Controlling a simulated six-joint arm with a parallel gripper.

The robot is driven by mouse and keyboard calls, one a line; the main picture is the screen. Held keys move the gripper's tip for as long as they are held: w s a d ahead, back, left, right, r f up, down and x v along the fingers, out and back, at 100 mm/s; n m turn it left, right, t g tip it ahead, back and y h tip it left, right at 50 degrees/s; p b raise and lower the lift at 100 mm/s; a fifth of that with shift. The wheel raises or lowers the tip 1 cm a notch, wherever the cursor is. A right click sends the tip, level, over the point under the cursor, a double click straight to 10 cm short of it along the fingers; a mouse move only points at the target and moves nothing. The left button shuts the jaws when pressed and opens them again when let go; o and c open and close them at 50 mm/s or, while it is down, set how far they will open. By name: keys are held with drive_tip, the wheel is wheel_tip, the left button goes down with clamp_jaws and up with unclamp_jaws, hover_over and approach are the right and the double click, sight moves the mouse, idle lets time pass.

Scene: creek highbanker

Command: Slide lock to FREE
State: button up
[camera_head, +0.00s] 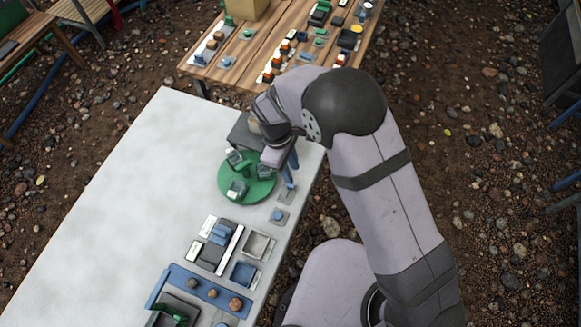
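My gripper (277,153) is over the far right part of the white table (130,190), beside a round green plate (226,189). Its fingers are small and partly hidden by my wrist, so I cannot tell whether they are open or shut. The green plate bears several small grey and green pieces. I cannot read any FREE marking, and I cannot say for sure which part is the lock. A blue piece (219,236) sits on a dark and white slotted unit (208,256) nearer the front.
A dark grey box (243,135) stands behind the plate, by my wrist. Square trays, one grey (258,246) and one blue (244,273), and a blue panel with round knobs (190,285) line the right edge. A wooden table (238,68) with small parts stands behind. The left tabletop is clear.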

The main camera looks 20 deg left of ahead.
drive_tip(key=shift+f, duration=0.15)
drive_tip(key=shift+f+b, duration=3.3)
drive_tip(key=shift+f, duration=1.05)
drive_tip(key=shift+c, duration=0.7)
clamp_jaws()
